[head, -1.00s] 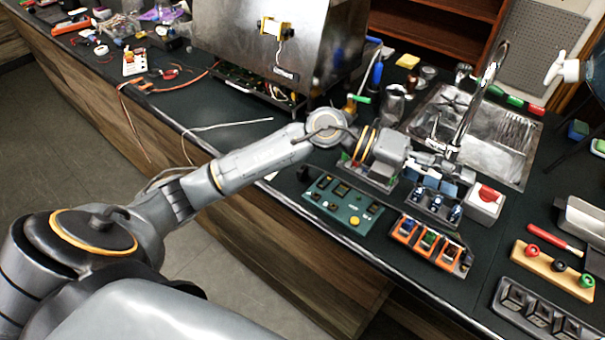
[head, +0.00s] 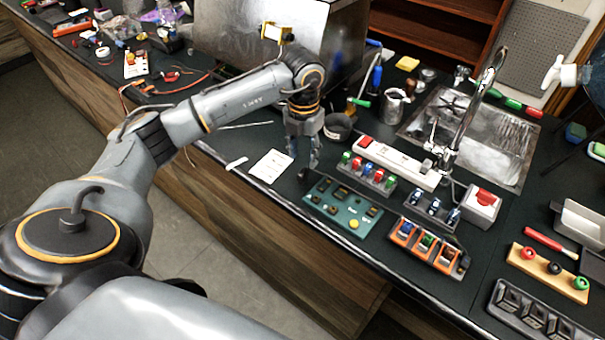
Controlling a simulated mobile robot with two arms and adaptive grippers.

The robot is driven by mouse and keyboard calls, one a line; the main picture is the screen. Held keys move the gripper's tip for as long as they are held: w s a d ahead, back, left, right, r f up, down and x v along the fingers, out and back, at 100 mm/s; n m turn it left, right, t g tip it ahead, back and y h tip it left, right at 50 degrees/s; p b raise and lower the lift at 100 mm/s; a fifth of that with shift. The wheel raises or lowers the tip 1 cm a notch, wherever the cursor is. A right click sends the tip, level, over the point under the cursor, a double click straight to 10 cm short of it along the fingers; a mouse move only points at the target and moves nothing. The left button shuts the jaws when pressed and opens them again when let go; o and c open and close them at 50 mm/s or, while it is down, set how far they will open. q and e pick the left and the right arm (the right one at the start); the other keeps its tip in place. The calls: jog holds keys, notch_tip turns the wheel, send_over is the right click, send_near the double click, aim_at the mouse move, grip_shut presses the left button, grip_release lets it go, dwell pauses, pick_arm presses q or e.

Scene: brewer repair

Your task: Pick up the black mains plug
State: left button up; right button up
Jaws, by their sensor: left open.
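My left gripper (head: 303,162) points down over the counter, open, with its fingers just behind the green control board (head: 342,205). A small dark object (head: 303,174), which may be the black mains plug, lies at the board's far left corner, close to the fingertips. It is too small to identify for sure, and I cannot tell whether the fingers touch it. Nothing shows held between the fingers. My right gripper is not in view.
A white power strip (head: 398,163) and a rack of coloured parts (head: 367,176) stand right of the gripper. A white paper (head: 271,172) lies to its left, near the counter edge. A dark round bowl (head: 338,127) and the metal brewer (head: 285,40) stand behind.

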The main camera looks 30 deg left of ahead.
aim_at(303, 171)
pick_arm(q)
jog(key=shift+f, duration=0.75)
notch_tip(303, 171, down, 4)
jog(key=p, duration=0.3)
jog(key=shift+s, duration=0.1)
jog(key=shift+a+f, duration=0.1)
jog(key=shift+f, duration=0.6)
grip_shut()
